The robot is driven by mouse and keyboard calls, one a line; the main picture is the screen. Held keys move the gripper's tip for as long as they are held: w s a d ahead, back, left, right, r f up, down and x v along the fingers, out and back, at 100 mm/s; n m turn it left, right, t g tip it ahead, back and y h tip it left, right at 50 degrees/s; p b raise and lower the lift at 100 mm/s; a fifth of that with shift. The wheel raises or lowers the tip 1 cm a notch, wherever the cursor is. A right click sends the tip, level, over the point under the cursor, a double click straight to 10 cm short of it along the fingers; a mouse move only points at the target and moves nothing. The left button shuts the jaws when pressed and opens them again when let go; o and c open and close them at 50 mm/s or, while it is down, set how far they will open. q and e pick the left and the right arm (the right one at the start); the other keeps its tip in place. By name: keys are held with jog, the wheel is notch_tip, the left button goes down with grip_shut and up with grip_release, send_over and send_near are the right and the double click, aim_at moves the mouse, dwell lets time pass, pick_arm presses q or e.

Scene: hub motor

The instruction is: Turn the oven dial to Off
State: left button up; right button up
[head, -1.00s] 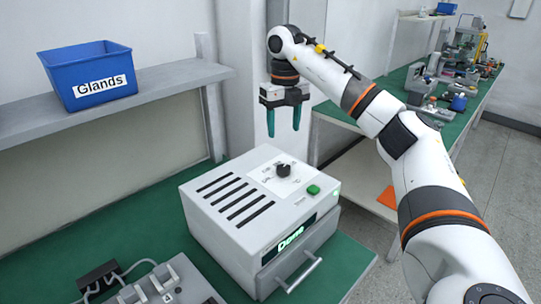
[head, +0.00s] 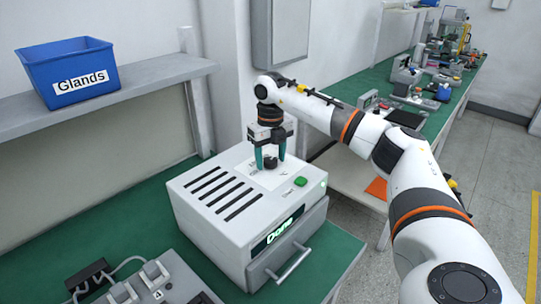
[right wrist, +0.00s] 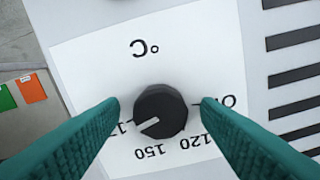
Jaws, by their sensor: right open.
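The oven (head: 240,215) is a light grey box with a slotted top on the green bench. Its black dial (head: 270,163) stands on a white scale plate on the top. In the right wrist view the dial (right wrist: 160,111) has a white mark pointing lower left, towards a partly hidden number beside 150. A label starting with "O" (right wrist: 229,101) is partly covered by the right finger. My right gripper (head: 270,160) points down, its green fingers open on either side of the dial, with gaps visible. My left gripper is out of view.
A green button (head: 300,181) is beside the scale plate. A lit "Done" display (head: 280,231) and a handle (head: 294,264) are on the oven's front. A blue "Glands" bin (head: 70,72) sits on a shelf. Grey switch boxes (head: 150,288) are at the lower left.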

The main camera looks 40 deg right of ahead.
jog(key=shift+c, duration=0.5)
jog(key=c, duration=0.9)
